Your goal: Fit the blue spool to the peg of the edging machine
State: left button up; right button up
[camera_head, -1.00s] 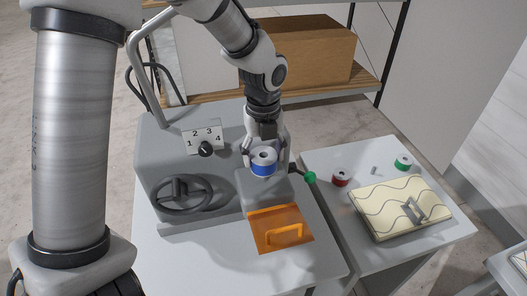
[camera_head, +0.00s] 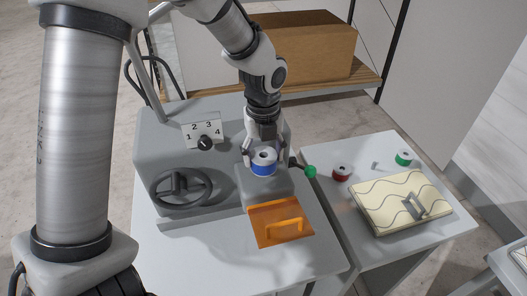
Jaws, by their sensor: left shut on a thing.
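The blue spool (camera_head: 264,164), with a pale top and a dark centre hole, is held upright between the fingers of my left gripper (camera_head: 264,157). The gripper points down and is shut on it. The spool is over the low grey block at the right end of the edging machine (camera_head: 166,144). I cannot tell whether it touches the block. The peg does not show; the spool and gripper may hide it. My right gripper is not in view.
An orange flap with a handle (camera_head: 281,222) is in front of the block. A green-knobbed lever (camera_head: 309,172) sticks out at right. A cardboard box (camera_head: 305,52) sits behind.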

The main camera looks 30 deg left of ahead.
pick_arm(q)
jog(key=shift+f+b, duration=0.4)
jog(key=shift+f, duration=0.8)
jog(key=o, duration=1.4)
jog(key=shift+c, duration=0.2)
notch_tip(320, 180, up, 12)
